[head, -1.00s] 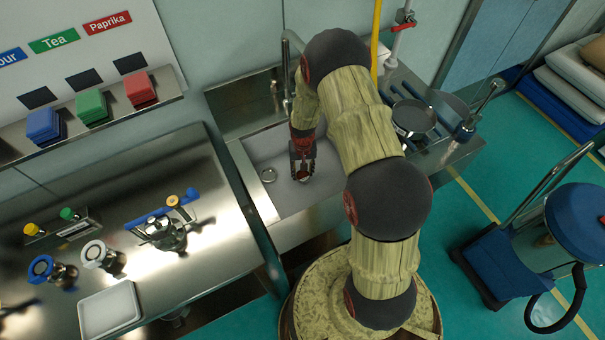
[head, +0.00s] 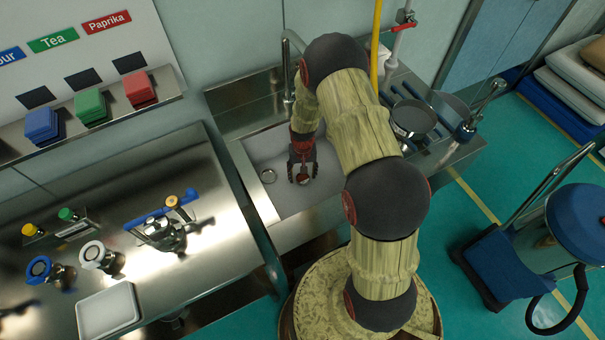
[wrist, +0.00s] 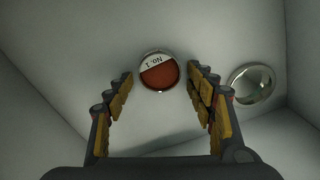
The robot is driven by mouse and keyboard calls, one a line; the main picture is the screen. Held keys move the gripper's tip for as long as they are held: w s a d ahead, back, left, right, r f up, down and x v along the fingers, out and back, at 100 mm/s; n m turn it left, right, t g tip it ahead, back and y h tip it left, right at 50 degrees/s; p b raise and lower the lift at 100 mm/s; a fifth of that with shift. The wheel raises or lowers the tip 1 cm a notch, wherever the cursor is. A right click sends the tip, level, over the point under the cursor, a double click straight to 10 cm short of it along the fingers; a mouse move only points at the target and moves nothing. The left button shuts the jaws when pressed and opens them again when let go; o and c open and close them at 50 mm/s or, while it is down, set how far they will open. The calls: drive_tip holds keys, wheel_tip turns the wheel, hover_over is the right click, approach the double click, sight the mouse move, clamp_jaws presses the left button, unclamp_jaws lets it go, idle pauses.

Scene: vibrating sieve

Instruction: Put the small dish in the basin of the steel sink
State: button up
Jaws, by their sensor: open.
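The small dish (wrist: 159,73) is round, with reddish-brown contents and a white label reading "No. 1". It is in the basin (head: 275,150) of the steel sink, and in the wrist view it appears against the pale basin surface. My gripper (wrist: 160,86) is open, with one finger on each side of the dish and visible gaps between. In the head view my gripper (head: 303,178) points down inside the basin, and the dish shows only partly between its fingers.
A round metal drain (wrist: 251,84) is right of the dish in the wrist view. A tap (head: 288,70) stands behind the basin. A dark pan (head: 413,118) is on the right drainboard. A steel counter (head: 110,205) with valves and a white tray (head: 108,311) is at left.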

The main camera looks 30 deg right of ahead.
wheel_tip(320, 180, up, 12)
drive_tip(key=p, duration=0.3)
wheel_tip(320, 180, up, 11)
drive_tip(key=t, duration=0.1)
hover_over(303, 178)
drive_tip(key=a, duration=0.2)
drive_tip(key=s+a+r+n+t, duration=0.1)
drive_tip(key=s+a+r, duration=0.1)
drive_tip(key=r, duration=0.5)
drive_tip(key=s+a+r+n+t, duration=0.1)
drive_tip(key=s+a+r, duration=0.1)
drive_tip(key=r, duration=0.5)
drive_tip(key=s+a+r+n+t, duration=0.1)
drive_tip(key=s+a+r, duration=0.1)
drive_tip(key=s+r, duration=0.5)
drive_tip(key=s+a+r+n+t, duration=0.1)
drive_tip(key=s+a+r, duration=0.2)
drive_tip(key=s+r, duration=0.4)
drive_tip(key=s, duration=0.5)
drive_tip(key=shift+s+n+t, duration=0.2)
drive_tip(key=shift+n+t, duration=0.1)
